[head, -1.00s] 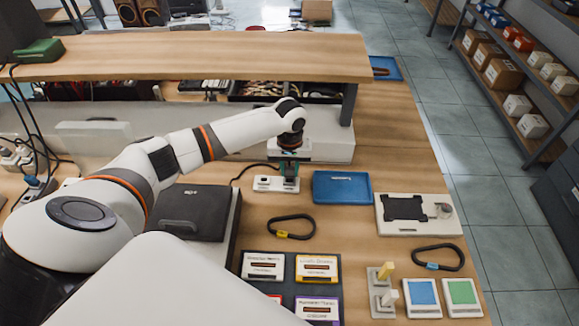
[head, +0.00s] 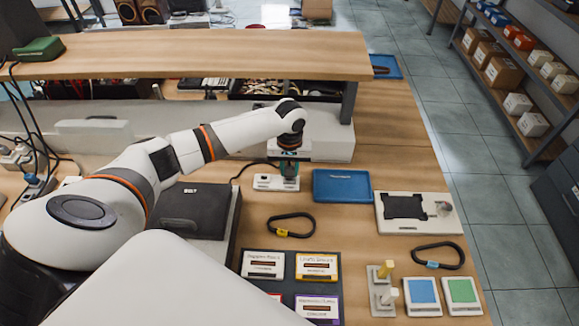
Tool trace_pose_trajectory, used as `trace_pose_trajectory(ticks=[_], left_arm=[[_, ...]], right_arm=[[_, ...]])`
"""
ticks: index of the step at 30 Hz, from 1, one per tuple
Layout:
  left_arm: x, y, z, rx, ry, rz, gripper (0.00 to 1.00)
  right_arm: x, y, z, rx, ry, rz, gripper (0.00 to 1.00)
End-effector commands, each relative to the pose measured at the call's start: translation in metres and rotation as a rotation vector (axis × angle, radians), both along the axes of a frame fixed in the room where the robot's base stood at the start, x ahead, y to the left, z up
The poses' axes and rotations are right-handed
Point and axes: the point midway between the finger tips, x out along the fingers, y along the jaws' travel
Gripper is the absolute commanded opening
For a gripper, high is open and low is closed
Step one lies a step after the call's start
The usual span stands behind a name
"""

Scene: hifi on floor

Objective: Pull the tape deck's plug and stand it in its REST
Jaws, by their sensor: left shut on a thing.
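My left gripper (head: 289,170) reaches down from the end of my left arm at the back middle of the bench. It is shut on a small dark green plug (head: 290,183) at the right end of a white socket strip (head: 266,183). The plug is upright at the strip; I cannot tell whether its pins are in the socket. A black cable (head: 243,172) runs beside the strip. I cannot tell for sure which thing is the plug's rest. My right gripper is not in view.
A blue tray (head: 342,186) lies just right of the strip. Black cable loops (head: 291,226), a label board (head: 290,259) and a pale block with pegs (head: 383,290) lie nearer. A raised shelf (head: 200,58) spans the back. A black box (head: 193,210) stands left.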

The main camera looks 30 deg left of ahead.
Motion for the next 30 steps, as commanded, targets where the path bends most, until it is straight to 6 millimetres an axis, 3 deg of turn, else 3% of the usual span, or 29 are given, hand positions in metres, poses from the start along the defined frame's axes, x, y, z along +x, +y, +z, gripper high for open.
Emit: trace_pose_trajectory(ticks=[30], left_arm=[[0.000, 0.000, -0.011, 0.000, 0.000, 0.000, 0.06]], right_arm=[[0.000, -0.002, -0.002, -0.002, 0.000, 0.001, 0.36]])
